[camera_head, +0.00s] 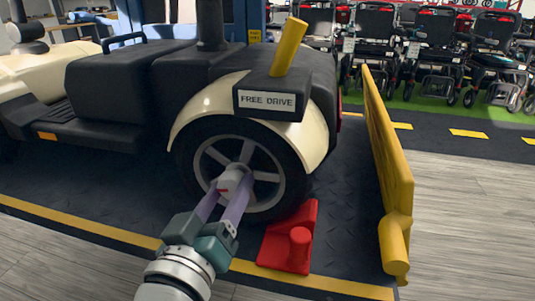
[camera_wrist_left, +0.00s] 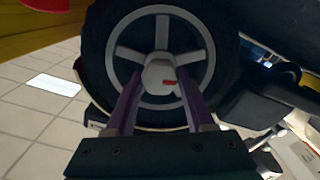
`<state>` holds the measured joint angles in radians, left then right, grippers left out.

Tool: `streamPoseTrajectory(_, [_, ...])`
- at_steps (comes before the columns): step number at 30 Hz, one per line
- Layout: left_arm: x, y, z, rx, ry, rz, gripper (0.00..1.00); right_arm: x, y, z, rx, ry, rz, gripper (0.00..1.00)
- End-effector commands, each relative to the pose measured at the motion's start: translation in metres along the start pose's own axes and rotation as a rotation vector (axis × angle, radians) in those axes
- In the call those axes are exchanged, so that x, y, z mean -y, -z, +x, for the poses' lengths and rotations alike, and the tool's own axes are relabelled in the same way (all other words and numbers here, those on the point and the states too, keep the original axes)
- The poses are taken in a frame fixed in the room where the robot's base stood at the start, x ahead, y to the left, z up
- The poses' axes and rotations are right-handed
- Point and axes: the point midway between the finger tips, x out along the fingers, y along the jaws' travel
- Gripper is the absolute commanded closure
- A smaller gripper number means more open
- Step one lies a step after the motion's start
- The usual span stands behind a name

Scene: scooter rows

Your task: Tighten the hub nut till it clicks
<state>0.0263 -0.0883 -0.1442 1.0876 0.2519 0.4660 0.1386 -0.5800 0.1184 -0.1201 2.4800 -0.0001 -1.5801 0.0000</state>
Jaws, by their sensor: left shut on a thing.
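The hub nut (camera_head: 229,184) is a pale knob with a red mark at the centre of the scooter's rear wheel (camera_head: 212,158). My left gripper (camera_head: 235,186) reaches it from the front, with its two purple fingers on either side of the nut and shut on it. In the left wrist view the nut (camera_wrist_left: 159,73) sits between the fingertips, its red mark pointing right. The spoked wheel (camera_wrist_left: 204,40) is behind it. Whether the nut is seated fully cannot be seen. My right gripper is not in view.
A red wheel chock (camera_head: 275,247) lies against the tyre. A yellow barrier (camera_head: 388,160) stands right of the scooter. A yellow lever (camera_head: 289,47) rises above the "FREE DRIVE" box (camera_head: 268,101). Parked wheelchairs (camera_head: 372,45) line the back right.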

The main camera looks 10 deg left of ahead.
Motion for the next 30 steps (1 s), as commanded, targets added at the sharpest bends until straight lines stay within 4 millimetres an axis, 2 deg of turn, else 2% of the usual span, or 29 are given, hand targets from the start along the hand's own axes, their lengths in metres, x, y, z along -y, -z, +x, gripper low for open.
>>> streamPoseTrajectory(2, [-0.001, 0.001, 0.0, -0.003, -0.001, -0.001, 1.0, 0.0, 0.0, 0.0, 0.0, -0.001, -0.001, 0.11])
streamPoseTrajectory(3, [-0.001, 0.001, 0.0, -0.003, -0.001, -0.001, 0.45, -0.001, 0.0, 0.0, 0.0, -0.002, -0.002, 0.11])
streamPoseTrajectory(11, [0.0, 0.001, 0.0, -0.002, -0.001, -0.002, 0.16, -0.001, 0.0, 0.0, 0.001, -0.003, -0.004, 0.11])
streamPoseTrajectory(20, [0.0, 0.001, -0.004, 0.0, 0.0, -0.002, 0.16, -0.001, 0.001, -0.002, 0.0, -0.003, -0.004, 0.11])
streamPoseTrajectory(23, [-0.001, 0.002, -0.016, 0.002, 0.001, -0.001, 0.16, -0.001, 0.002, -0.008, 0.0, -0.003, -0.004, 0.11])
streamPoseTrajectory(30, [-0.001, 0.002, -0.066, 0.003, 0.001, -0.001, 0.16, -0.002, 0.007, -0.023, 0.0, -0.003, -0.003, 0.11])
